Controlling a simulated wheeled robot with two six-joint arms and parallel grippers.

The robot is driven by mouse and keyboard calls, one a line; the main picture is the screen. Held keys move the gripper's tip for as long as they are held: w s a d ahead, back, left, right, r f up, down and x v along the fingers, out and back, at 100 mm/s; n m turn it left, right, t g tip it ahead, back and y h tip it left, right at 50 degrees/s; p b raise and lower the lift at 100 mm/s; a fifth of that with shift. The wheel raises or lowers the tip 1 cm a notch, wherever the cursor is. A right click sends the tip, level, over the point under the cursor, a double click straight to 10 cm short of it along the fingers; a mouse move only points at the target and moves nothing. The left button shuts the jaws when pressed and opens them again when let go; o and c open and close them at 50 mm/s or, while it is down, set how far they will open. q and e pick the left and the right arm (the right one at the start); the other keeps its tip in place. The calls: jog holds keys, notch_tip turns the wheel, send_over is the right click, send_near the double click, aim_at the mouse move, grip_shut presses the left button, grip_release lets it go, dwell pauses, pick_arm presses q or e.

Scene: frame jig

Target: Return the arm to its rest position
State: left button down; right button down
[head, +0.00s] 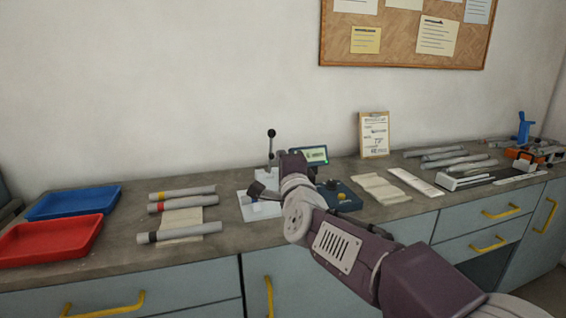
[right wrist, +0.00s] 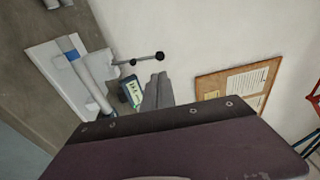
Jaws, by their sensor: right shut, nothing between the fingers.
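My right arm reaches in from the right in the head view, over the middle of the counter. My right gripper (head: 291,160) is in front of the white jig (head: 252,207) and hides part of it. In the right wrist view the gripper's fingers (right wrist: 158,88) are together with nothing between them. The jig (right wrist: 50,68) also shows there, with a grey tube with a blue band (right wrist: 88,75) on it. The jig's lever has a black knob (head: 271,133) and stands up behind the gripper. My left gripper is not in view.
A lit display (head: 311,155) and a blue box with buttons (head: 343,199) stand by the jig. Banded tubes (head: 182,193), a red tray (head: 50,241) and a blue tray (head: 75,202) are at left. Grey tubes (head: 450,155) and a clipboard (head: 374,135) are at right.

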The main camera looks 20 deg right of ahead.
jog(key=s+a+f+n+g+y, duration=0.1)
jog(key=s+f+n+g, duration=0.25)
jog(key=f, duration=0.55)
jog(key=s+f+n+g+y, duration=0.1)
jog(key=s+f+n+g, duration=0.2)
jog(key=f, duration=0.6)
jog(key=s+a+f+n+g, duration=0.1)
jog(key=f+n+g, duration=0.3)
jog(key=f, duration=0.5)
jog(key=s+d+f+n+g, duration=0.2)
jog(key=s+f+n+g, duration=0.2)
jog(key=s+f, duration=0.45)
jog(key=s+d+f+n+g, duration=0.2)
jog(key=s+f+n+g, duration=0.3)
jog(key=s, duration=0.6)
notch_tip(320, 180, up, 19)
jog(key=t+p, duration=0.2)
jog(key=p, duration=1.8)
jog(key=shift+s+a+m, duration=0.15)
jog(key=shift+a+m, duration=0.1)
jog(key=shift+m, duration=0.1)
